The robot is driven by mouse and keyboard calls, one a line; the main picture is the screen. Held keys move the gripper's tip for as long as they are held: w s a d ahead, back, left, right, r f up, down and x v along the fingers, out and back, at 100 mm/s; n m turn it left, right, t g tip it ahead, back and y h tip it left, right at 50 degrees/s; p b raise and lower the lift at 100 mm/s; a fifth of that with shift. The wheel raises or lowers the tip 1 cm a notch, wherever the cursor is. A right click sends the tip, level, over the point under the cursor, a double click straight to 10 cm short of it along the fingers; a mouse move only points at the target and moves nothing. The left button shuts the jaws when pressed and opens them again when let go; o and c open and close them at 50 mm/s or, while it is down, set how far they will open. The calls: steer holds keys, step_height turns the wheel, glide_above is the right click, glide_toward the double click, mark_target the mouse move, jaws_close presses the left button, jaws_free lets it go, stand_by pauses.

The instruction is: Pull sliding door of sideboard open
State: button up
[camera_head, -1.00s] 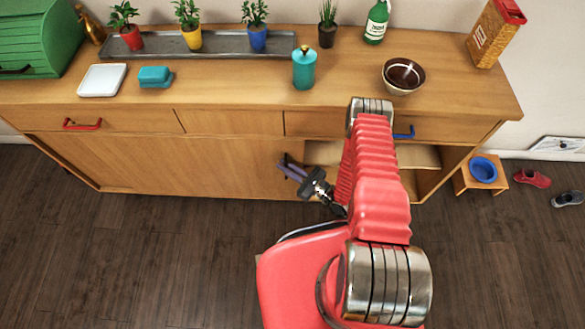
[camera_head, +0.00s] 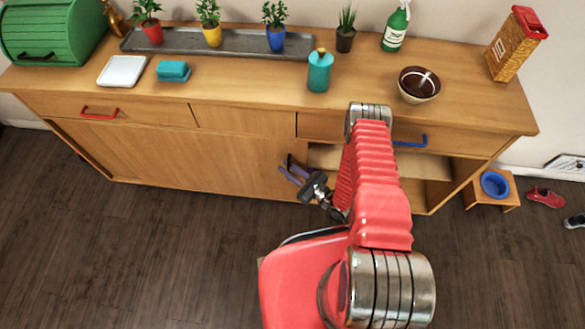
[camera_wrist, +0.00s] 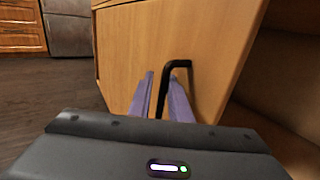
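The sideboard's sliding door (camera_head: 200,158) is a wooden panel across the left and middle of the front. To its right, an open compartment (camera_head: 430,167) shows. In the wrist view, the door (camera_wrist: 130,45) fills the middle, with a black bar handle (camera_wrist: 178,63) near its right edge. My gripper (camera_wrist: 161,78) has its two purple fingers on either side of the handle's upright bar. The fingers stand apart, with a narrow gap left of the bar; the right finger is close to it. In the head view, my gripper (camera_head: 293,168) is at the door's right edge, partly hidden by its wrist.
Drawers with a red handle (camera_head: 99,113) and a blue handle (camera_head: 410,141) lie above. A bowl (camera_head: 418,85), a teal jar (camera_head: 320,70) and potted plants stand on top. A small stool (camera_head: 492,191) with a blue bowl is at right. The floor in front is clear.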

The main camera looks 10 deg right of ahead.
steer(key=shift+d, duration=0.1)
steer(key=v, duration=1.3)
steer(key=shift+s+d, duration=0.2)
steer(key=shift+s, duration=0.05)
stand_by(0.3)
stand_by(0.6)
